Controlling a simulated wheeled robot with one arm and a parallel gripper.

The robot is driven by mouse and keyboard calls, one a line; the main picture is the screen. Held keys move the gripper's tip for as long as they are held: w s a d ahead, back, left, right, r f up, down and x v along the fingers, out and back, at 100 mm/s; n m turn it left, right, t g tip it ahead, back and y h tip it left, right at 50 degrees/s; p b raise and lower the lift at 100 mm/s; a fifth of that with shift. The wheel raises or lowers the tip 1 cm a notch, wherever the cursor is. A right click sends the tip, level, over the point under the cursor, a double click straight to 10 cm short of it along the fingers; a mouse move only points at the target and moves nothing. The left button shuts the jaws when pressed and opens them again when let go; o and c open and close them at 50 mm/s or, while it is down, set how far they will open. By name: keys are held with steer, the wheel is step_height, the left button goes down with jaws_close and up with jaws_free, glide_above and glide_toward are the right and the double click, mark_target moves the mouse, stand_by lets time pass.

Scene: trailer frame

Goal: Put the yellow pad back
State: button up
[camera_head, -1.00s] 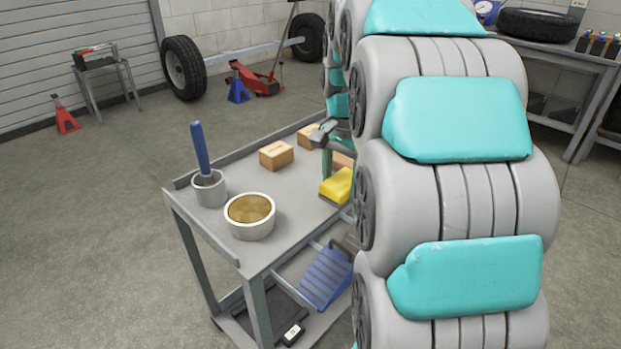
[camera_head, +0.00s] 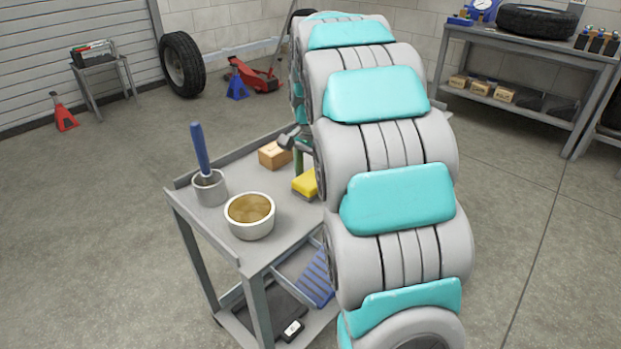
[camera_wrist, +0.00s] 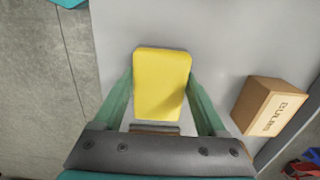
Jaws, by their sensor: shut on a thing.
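The yellow pad (camera_head: 305,184) shows over the top of the grey cart (camera_head: 290,215), just left of my arm in the head view. In the wrist view the pad (camera_wrist: 161,95) sits between the two green fingers of my gripper (camera_wrist: 161,82), which is shut on its sides. Part of the pad is hidden behind my arm in the head view. The head view does not clearly show how high the pad is above the cart top.
A white bowl (camera_head: 250,225) with amber contents and a grey cup (camera_head: 210,190) with a blue-handled tool (camera_head: 200,149) stand on the cart's near left. A cardboard box (camera_head: 274,156) stands behind the pad; a box labelled BULBS (camera_wrist: 268,106) is right of my gripper in the wrist view.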

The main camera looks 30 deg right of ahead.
mark_target(311, 178)
steer(key=o, duration=1.2)
steer(key=shift+f, duration=0.1)
steer(key=shift+o, duration=0.2)
step_height(311, 178, up, 12)
steer(key=shift+w+d+b, duration=0.15)
steer(key=shift+b, duration=0.2)
steer(key=s+a+f+n, duration=0.4)
steer(key=s+a+f, duration=0.1)
steer(key=s, duration=0.6)
steer(key=s+a+f+n+g, duration=0.1)
steer(key=s+a+f+n, duration=0.4)
steer(key=s, duration=0.6)
steer(key=s+a+f+n, duration=0.4)
steer(key=s+f+n, duration=0.1)
steer(key=s, duration=0.6)
steer(key=shift+a+f+g, duration=0.3)
steer(key=shift+a+f, duration=0.1)
steer(key=shift+f, duration=0.25)
